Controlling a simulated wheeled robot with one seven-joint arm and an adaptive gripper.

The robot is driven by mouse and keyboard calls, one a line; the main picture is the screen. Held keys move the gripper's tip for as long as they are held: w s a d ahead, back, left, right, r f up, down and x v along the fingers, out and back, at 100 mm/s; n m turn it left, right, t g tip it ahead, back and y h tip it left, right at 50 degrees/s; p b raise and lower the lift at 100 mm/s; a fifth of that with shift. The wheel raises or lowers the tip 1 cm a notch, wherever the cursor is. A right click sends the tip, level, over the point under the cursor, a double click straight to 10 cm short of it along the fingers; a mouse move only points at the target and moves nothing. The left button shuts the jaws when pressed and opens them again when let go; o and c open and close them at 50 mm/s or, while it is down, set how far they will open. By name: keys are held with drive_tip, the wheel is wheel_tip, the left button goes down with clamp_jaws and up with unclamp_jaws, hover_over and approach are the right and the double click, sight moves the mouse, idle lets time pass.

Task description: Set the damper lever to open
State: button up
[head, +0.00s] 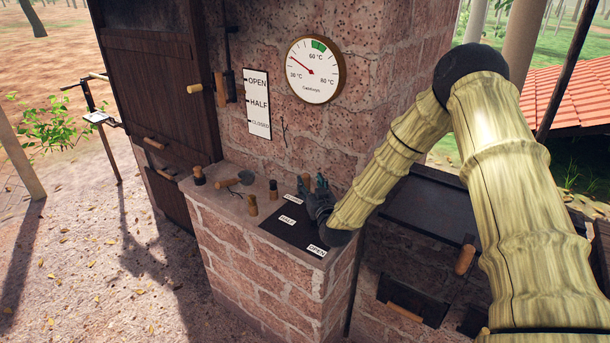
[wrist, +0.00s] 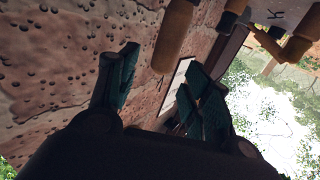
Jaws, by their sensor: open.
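A black plate (head: 270,226) with labels CLOSED, HALF and OPEN lies on the brick ledge. The OPEN label (head: 317,250) is at its near end and the CLOSED label (head: 291,199) at its far end. A wooden handle (head: 307,180), apparently the damper lever's, stands near the CLOSED end; its base is hidden. My gripper (head: 314,188) is beside it over the plate. In the wrist view a wooden handle (wrist: 175,38) shows beyond the gap between the open fingers of my gripper (wrist: 160,85), seemingly not gripped. I cannot tell whether they touch.
A wall sign (head: 257,104) reads OPEN, HALF, CLOSED, beside another wooden-handled rod (head: 231,87). A round gauge (head: 316,70) hangs on the wall. Wooden pegs (head: 253,205) and a loose handled tool (head: 228,183) occupy the ledge. A dark stove-like box (head: 430,212) stands right.

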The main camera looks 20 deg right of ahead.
sight(307, 179)
drive_tip(key=w, duration=0.3)
drive_tip(key=shift+f+p, duration=0.1)
drive_tip(key=shift+p, duration=0.2)
drive_tip(key=shift+w+r, duration=0.2)
drive_tip(key=shift+w, duration=0.35)
drive_tip(key=shift+w+f, duration=0.2)
drive_tip(key=shift+w, duration=0.3)
drive_tip(key=shift+r, duration=0.1)
drive_tip(key=shift+s+a, duration=0.1)
clamp_jaws()
